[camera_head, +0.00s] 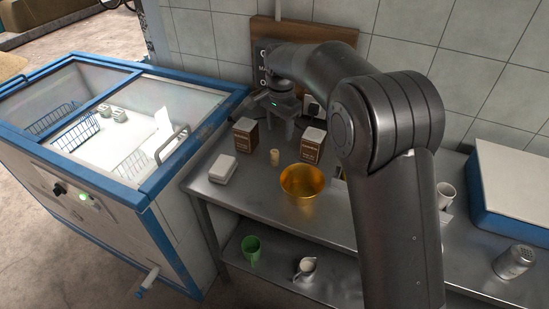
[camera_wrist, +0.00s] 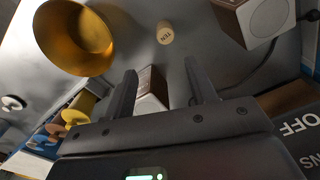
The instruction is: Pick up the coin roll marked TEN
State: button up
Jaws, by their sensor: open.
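The coin roll (camera_head: 275,157) is a small tan upright cylinder on the metal counter, between two brown boxes and left of a gold bowl. In the wrist view the coin roll (camera_wrist: 166,33) shows the word TEN, upside down. My gripper (camera_head: 280,124) is above the back of the counter, behind the roll. In the wrist view my gripper (camera_wrist: 164,82) has its two fingers apart, with nothing held. The roll lies beyond the fingertips, clear of them. A box corner shows between the fingers, apparently farther below.
The gold bowl (camera_head: 303,183) stands right of the roll. Brown boxes with pale tops stand left (camera_head: 246,136) and right (camera_head: 311,146) of it. A white container (camera_head: 223,169) lies at the left. A tiled wall and brown board (camera_head: 262,32) are behind my gripper.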

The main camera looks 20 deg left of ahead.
aim_at(275, 151)
jog(key=shift+s+a+f, duration=0.1)
jog(key=shift+a+f, duration=0.75)
jog(key=shift+a, duration=0.05)
notch_tip(275, 151, down, 11)
jog(key=shift+s+d+r, duration=0.1)
jog(key=shift+d+r, duration=0.05)
jog(key=shift+c, duration=0.4)
jog(key=c, duration=1)
jog(key=shift+c, duration=0.2)
jog(key=shift+r, duration=0.1)
